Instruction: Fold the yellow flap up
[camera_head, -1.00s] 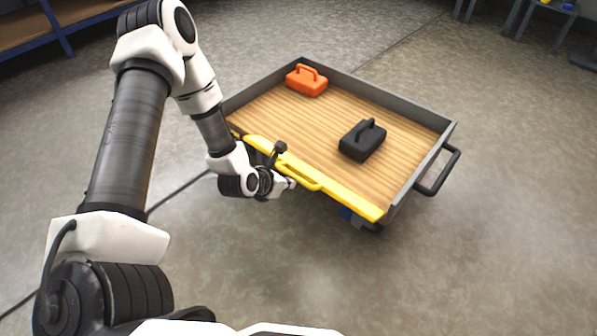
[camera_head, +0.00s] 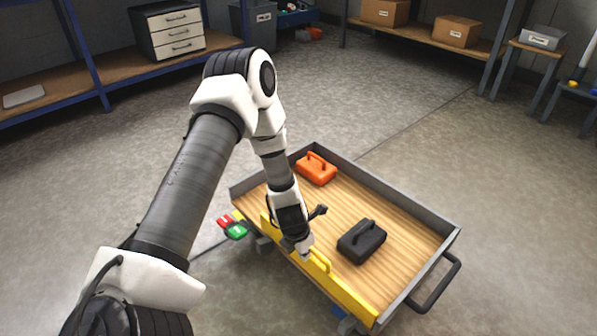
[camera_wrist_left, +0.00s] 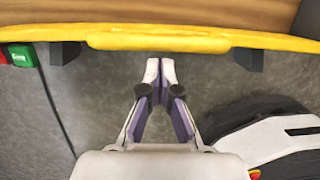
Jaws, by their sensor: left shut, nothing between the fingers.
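The yellow flap (camera_head: 350,297) runs along the near long side of the grey cart (camera_head: 400,208) and appears raised, close to upright; its exact tilt is hard to judge. A yellow handle (camera_head: 323,262) sits near its middle. My left gripper (camera_head: 306,254) is beside this handle on the flap, and my wrist hides part of the flap. In the left wrist view the flap (camera_wrist_left: 250,40) crosses the top, and my closed, empty left fingers (camera_wrist_left: 160,64) point at its handle bar (camera_wrist_left: 155,41) with a small gap in the picture. My right gripper is not in view.
An orange case (camera_head: 317,170) and a black case (camera_head: 361,241) stand on the cart's wooden floor. A dark push handle (camera_head: 440,285) sticks out on the right. A red and green part (camera_head: 234,228) is by the left corner. Shelves line the back; the floor around is clear.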

